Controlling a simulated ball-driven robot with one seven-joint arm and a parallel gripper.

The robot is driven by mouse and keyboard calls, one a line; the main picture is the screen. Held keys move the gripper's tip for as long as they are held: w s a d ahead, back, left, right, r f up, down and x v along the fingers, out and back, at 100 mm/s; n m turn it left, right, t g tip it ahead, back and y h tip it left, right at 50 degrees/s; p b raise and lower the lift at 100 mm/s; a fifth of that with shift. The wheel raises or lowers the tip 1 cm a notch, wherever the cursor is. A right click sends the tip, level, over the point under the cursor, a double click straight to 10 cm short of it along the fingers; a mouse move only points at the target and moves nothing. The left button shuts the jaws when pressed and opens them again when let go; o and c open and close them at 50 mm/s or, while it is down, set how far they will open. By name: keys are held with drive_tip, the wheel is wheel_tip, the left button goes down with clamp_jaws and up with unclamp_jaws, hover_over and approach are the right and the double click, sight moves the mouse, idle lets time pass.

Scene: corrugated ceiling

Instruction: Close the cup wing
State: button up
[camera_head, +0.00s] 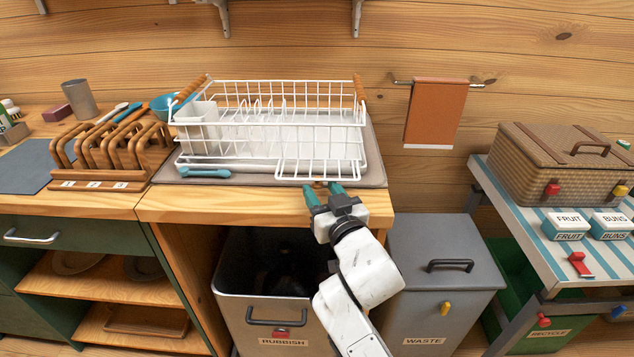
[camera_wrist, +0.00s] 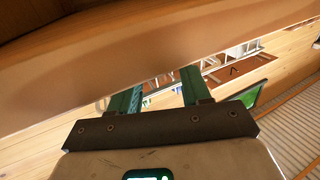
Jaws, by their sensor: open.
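The white wire dish rack (camera_head: 270,125) stands on a grey mat on the counter. A white wire flap, which looks like the cup wing (camera_head: 300,178), sticks out low from the rack's front right, folded down towards the counter's front edge. My gripper (camera_head: 323,190) is at the counter's front edge, just in front of and below the wing. Its two green fingers are apart with nothing visible between them. The fingers also show in the wrist view (camera_wrist: 160,88), close to a wooden edge. I cannot tell whether they touch the wing.
The counter front edge (camera_head: 220,207) is right by my gripper. An open rubbish bin (camera_head: 232,310) and a lidded waste bin (camera_head: 440,255) stand below. A wooden toast-style rack (camera_head: 105,185) and a teal utensil (camera_head: 206,173) lie left. A towel (camera_head: 435,110) hangs behind.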

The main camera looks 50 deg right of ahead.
sight(319, 188)
drive_tip(key=shift+x, duration=1.55)
clamp_jaws()
